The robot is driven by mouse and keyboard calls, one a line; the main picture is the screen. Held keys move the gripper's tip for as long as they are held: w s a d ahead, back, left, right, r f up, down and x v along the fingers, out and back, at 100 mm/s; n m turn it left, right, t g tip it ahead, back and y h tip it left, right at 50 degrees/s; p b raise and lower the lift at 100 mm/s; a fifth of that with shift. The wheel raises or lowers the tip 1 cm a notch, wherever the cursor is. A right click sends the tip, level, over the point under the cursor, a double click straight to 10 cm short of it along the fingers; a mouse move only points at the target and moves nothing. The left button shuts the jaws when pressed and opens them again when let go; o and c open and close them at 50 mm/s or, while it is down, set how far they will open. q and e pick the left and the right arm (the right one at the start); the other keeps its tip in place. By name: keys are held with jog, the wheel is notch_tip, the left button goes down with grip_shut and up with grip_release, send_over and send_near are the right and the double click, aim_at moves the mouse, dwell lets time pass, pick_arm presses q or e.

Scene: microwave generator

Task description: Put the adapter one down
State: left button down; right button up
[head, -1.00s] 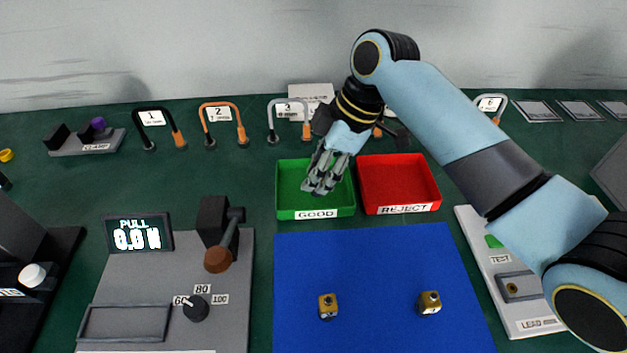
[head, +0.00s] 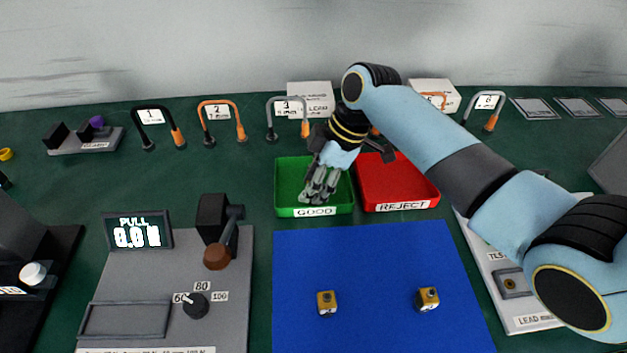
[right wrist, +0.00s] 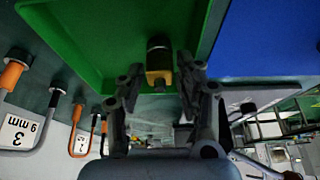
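My right gripper (head: 318,190) reaches down over the green GOOD tray (head: 283,212), near its front. The fingers hide the adapter in the head view. Two similar yellow adapters, a left one (head: 327,303) and a right one (head: 427,299), stand apart on the blue mat (head: 375,260). My left gripper is not in view.
The red REJECT tray (head: 425,190) adjoins the green tray on the right. The pull tester (head: 135,260) with its lever stands left of the mat. Several numbered cable loops (head: 222,120) line the back. The test panel (head: 505,315) lies at right.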

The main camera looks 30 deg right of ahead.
jog(key=v, duration=1.2)
jog(key=shift+r, duration=0.2)
